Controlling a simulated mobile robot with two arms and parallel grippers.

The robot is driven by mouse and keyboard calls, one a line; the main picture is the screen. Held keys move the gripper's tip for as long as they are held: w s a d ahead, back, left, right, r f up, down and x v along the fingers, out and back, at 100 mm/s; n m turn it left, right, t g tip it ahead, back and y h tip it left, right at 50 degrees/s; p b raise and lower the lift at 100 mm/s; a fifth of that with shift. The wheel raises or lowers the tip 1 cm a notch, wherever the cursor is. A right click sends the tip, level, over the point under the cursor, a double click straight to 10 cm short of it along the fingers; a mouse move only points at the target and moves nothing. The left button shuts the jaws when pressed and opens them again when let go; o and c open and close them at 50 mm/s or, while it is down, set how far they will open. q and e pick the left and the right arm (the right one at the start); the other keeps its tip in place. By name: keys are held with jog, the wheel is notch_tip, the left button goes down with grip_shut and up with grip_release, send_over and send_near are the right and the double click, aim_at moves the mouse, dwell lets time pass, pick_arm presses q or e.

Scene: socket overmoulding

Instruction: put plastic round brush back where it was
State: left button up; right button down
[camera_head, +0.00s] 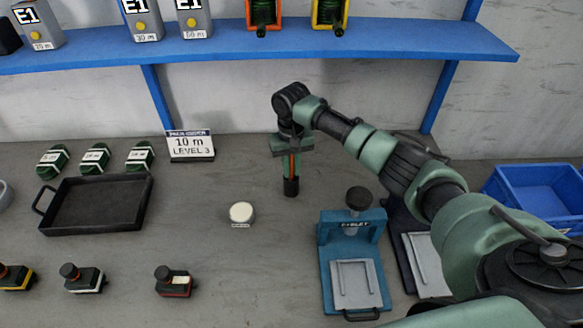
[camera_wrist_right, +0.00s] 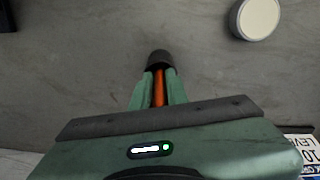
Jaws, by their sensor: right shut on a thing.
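My right gripper (camera_head: 291,157) is shut on the round brush (camera_head: 291,186), which has an orange handle and a dark cylindrical head pointing down. The brush is upright, over or on the bench behind the blue press; I cannot tell if its head touches the bench. In the right wrist view the orange handle (camera_wrist_right: 158,88) sits between the two green fingers, with the dark head (camera_wrist_right: 158,58) beyond them. A round white-topped pot (camera_head: 241,212) with a small label stands to the left of the brush. My left gripper is not in view.
A blue press (camera_head: 330,245) and a blue crate (camera_head: 538,202) stand to the right. A black tray (camera_head: 98,226), green labelled spools (camera_head: 95,158) and a "10 m LEVEL 3" sign (camera_head: 190,146) are to the left. A blue shelf (camera_head: 250,40) runs above. Bench around the brush is clear.

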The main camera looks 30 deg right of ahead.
jog(key=shift+f, duration=0.1)
jog(key=c, duration=1.4)
grip_release()
notch_tip(320, 180, up, 12)
jog(key=shift+r+b, duration=0.15)
jog(key=shift+b, duration=0.4)
